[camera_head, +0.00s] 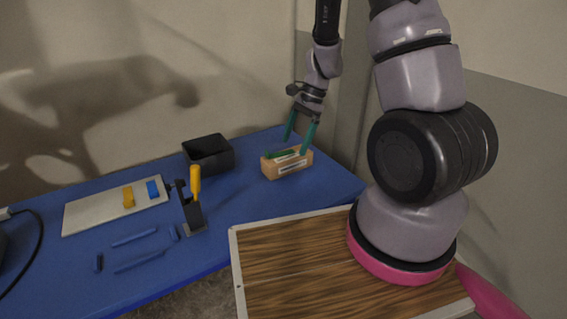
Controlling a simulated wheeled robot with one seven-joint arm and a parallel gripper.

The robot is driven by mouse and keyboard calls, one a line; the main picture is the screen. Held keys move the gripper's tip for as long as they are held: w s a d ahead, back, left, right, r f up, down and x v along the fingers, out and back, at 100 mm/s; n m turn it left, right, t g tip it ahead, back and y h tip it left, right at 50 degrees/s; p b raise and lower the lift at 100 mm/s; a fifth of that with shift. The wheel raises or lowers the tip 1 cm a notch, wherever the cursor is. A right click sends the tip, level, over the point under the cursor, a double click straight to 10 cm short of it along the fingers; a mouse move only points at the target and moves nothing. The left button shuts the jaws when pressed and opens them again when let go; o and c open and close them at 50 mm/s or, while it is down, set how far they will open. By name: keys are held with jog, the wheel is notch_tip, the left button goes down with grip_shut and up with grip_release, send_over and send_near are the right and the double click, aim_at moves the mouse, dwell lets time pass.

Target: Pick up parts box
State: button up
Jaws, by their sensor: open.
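The parts box (288,167) is a small tan box with a pale label on its front side and something green showing at its open top. It rests on the blue table toward the right end. My gripper (300,150) has two green fingers and points down at the box from above. Its jaws are open. I cannot tell whether the fingers touch the box.
A black bin (208,154) stands left of the box. A light board (100,212) with a yellow block (128,197) and a blue block (153,189) lies further left. A yellow-handled clamp-like tool (194,190) stands beside it. Blue strips (137,262) lie in front.

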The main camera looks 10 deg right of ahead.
aim_at(289, 153)
jog(key=x, duration=0.6)
jog(key=shift+w+a+f, duration=0.15)
jog(key=shift+a+f, duration=0.1)
jog(key=shift+a, duration=0.05)
jog(key=shift+r, duration=0.1)
jog(key=c, duration=1.6)
